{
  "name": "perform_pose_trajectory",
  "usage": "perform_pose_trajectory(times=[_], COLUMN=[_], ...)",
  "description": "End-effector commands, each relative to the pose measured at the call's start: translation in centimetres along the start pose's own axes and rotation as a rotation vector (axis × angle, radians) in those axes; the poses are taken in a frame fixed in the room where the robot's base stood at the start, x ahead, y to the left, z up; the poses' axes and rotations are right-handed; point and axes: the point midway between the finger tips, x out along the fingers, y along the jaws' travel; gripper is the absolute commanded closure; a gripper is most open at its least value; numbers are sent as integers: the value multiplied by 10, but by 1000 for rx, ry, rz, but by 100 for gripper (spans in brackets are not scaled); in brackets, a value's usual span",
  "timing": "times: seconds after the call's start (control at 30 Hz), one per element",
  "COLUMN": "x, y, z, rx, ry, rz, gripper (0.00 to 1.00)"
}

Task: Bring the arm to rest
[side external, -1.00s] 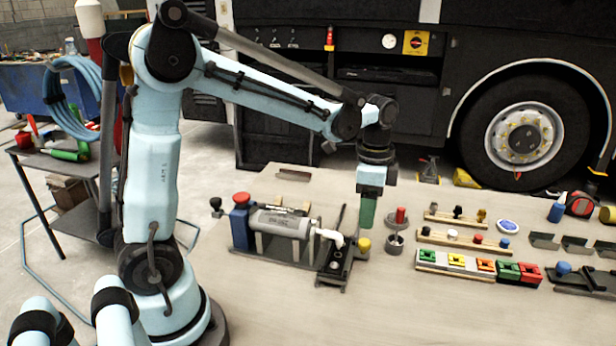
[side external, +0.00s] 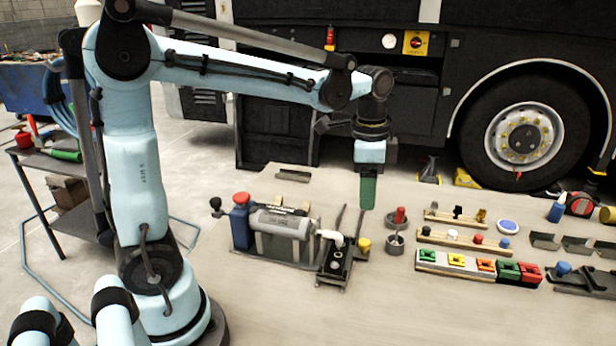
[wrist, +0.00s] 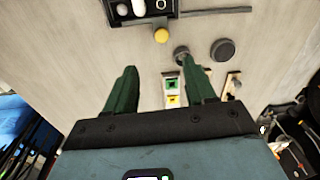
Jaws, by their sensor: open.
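My gripper (side external: 367,194) hangs above the table, pointing down, with its green fingers just above and behind the black fixture (side external: 337,262). In the wrist view its two green fingers (wrist: 160,90) are apart with nothing held between them. Beyond the fingertips that view shows a yellow knob (wrist: 161,35) and a round dark cup (wrist: 181,53). My arm is raised and bent, reaching over the table.
Racks with coloured blocks (side external: 457,260) lie to the right. The dark coach (side external: 340,120) stands behind. The table's front is bare.

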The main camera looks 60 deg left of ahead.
Motion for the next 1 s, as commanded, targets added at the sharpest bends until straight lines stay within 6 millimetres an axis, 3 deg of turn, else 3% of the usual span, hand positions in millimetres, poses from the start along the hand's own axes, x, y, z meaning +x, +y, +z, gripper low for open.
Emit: perform_pose_trajectory(times=[0.23, 0.5, 0.7, 1.0], x=[-8, 1, 11, 14], y=[34, 65, 78, 82], z=[21, 42, 51, 53], rx=[-243, -509, -644, -690], ry=[158, 373, 495, 537], rz=[-113, -183, -193, -192], gripper=[45, 45, 45, 45])
